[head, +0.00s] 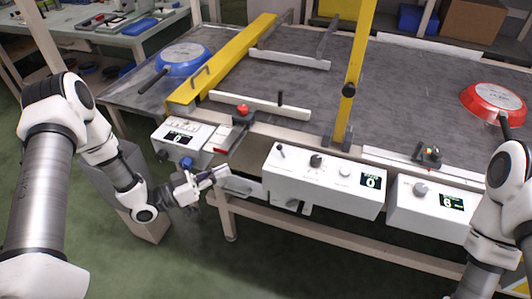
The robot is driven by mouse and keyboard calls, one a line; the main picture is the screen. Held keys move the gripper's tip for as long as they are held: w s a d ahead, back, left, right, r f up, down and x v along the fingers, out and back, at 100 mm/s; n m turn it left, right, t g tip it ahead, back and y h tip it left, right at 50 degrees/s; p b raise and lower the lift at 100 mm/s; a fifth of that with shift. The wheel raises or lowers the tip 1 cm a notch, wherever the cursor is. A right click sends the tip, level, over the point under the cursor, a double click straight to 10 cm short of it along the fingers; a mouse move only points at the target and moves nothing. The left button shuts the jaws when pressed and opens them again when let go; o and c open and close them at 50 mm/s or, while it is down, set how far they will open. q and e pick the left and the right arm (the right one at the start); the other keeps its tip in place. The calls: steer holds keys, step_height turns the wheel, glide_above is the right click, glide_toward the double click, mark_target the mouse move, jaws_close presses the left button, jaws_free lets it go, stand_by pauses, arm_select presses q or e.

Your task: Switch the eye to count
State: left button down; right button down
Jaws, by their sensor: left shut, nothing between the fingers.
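The middle white control box (322,184) has a small lever, a black knob (316,161), a pale button and a lit display (371,181) reading 0. The right white box (432,207) has a grey knob (420,188) and a lit display that seems to read 6. A small dark device (428,157) with a yellowish part sits on the rail above it. I cannot tell which part is the eye; the labels are too small to read. My left gripper (221,174) is shut and empty, in front of the bench edge between the left and middle boxes. My right gripper is not in view.
The left box (183,142) has a display, a blue knob and a red knob nearby. A blue pan (183,59) and a red pan (492,101) lie on the grey table.

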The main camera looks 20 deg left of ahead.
mark_target(267, 160)
arm_select(q)
steer(key=x, duration=1.3)
steer(key=shift+w+d, duration=0.1)
steer(key=shift+d, duration=0.05)
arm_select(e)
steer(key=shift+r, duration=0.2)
arm_select(q)
steer(key=shift+p, duration=0.3)
